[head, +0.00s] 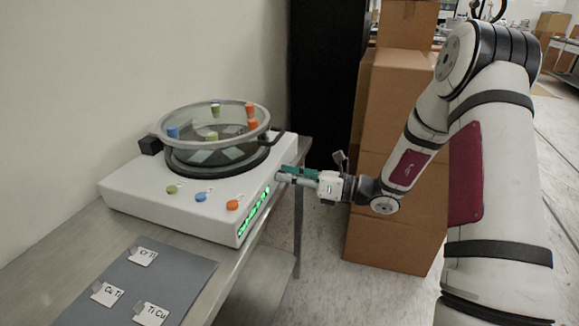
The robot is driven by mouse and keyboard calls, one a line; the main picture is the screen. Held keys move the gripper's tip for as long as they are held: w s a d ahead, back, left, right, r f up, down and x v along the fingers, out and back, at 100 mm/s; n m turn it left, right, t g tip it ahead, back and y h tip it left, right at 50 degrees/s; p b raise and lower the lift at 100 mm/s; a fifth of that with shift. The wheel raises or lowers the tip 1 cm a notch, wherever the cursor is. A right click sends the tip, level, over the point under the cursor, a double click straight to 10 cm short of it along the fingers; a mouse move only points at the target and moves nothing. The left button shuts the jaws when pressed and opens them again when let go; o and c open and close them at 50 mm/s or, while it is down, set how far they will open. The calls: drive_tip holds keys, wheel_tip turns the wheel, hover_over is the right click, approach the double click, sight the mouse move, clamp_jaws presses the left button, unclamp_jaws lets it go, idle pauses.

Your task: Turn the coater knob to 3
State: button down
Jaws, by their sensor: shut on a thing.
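The coater (140,203) is a white box on a metal bench, with a round glass-lidded chamber (215,140) on top. Green lit characters (254,212) show on its front face, too small to read. My gripper (281,175) reaches in from the right, roughly level, with its fingertips at the far right end of that front face. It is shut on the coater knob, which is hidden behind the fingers. I cannot tell what number the knob points to.
Green (172,189), blue (201,197) and orange (232,204) buttons sit on the coater's top. A grey mat (180,270) with 3 labelled cards lies at the front. Stacked cardboard boxes (395,130) stand behind my arm. Open floor lies below my gripper.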

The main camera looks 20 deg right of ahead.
drive_tip(key=m+p, duration=0.8)
drive_tip(key=m, duration=0.3)
drive_tip(key=shift+f+m, duration=0.1)
drive_tip(key=shift+m, duration=0.2)
drive_tip(key=shift+d, duration=0.1)
idle(0.3)
drive_tip(key=c, duration=1.3)
unclamp_jaws()
drive_tip(key=v, duration=1.2)
